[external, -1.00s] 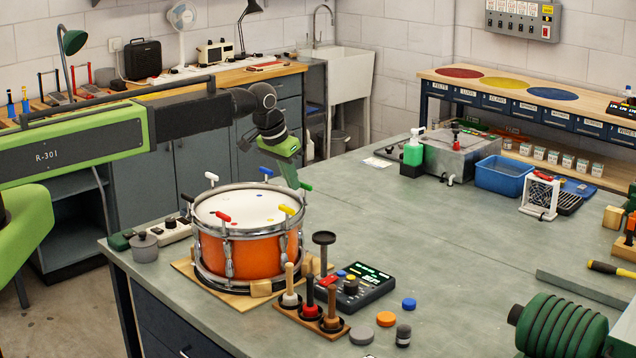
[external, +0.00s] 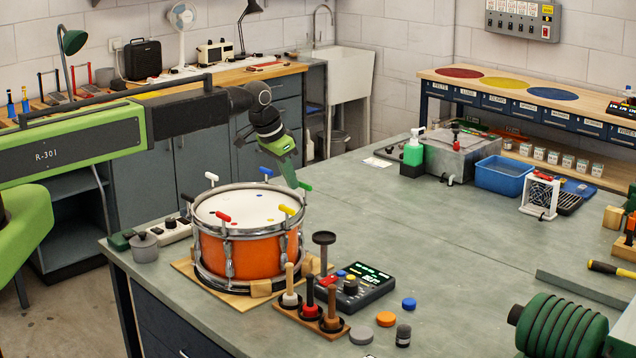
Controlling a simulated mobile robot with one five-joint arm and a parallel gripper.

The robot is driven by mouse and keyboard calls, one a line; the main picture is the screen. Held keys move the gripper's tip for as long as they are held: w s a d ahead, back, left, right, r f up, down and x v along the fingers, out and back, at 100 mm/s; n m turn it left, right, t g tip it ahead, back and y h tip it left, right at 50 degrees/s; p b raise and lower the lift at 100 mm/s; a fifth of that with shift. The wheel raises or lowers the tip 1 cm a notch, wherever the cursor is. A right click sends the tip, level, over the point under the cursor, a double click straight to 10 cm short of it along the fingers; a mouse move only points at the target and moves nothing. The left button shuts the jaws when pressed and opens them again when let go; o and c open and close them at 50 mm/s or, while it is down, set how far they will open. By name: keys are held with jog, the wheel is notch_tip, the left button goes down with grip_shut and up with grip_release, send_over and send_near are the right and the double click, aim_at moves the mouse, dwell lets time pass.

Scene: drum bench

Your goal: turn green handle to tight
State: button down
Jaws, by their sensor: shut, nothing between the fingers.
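An orange drum (external: 240,257) stands on a wooden board on the bench. T-shaped handles stand around its rim. The green handle (external: 306,186) is at the drum's right rear, its bar roughly level. My gripper (external: 293,183) points down just left of the green handle, fingers shut with nothing between them. It overlaps the handle's left end in this view, and I cannot tell whether they touch. The handle's stem is partly hidden behind the rim and my gripper.
The blue handle (external: 266,171) is close to my gripper on the left, and the yellow handle (external: 287,209) is in front. Red (external: 224,217), white (external: 211,176) and black handles stand farther left. Mallets and a control box (external: 358,288) are in front right.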

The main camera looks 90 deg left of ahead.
jog(key=m, duration=0.1)
jog(key=a+m+h, duration=0.1)
jog(key=m, duration=0.2)
jog(key=shift+w+a+t+h, duration=0.15)
jog(key=shift+a+t+h, duration=0.15)
jog(key=m, duration=0.1)
jog(key=m+h, duration=0.1)
jog(key=m, duration=0.1)
jog(key=a+m, duration=0.1)
jog(key=shift+w+h, duration=0.3)
jog(key=m+h, duration=0.1)
jog(key=m, duration=0.1)
jog(key=w+m+g, duration=0.1)
jog(key=m, duration=0.2)
jog(key=w+a+m+h, duration=0.1)
jog(key=m, duration=0.2)
jog(key=shift+g+h, duration=0.3)
jog(key=shift+w, duration=0.3)
jog(key=shift+w+d, duration=0.15)
jog(key=shift+w, duration=0.6)
dwell(1.5)
jog(key=shift+w+d, duration=0.1)
jog(key=shift+w, duration=0.1)
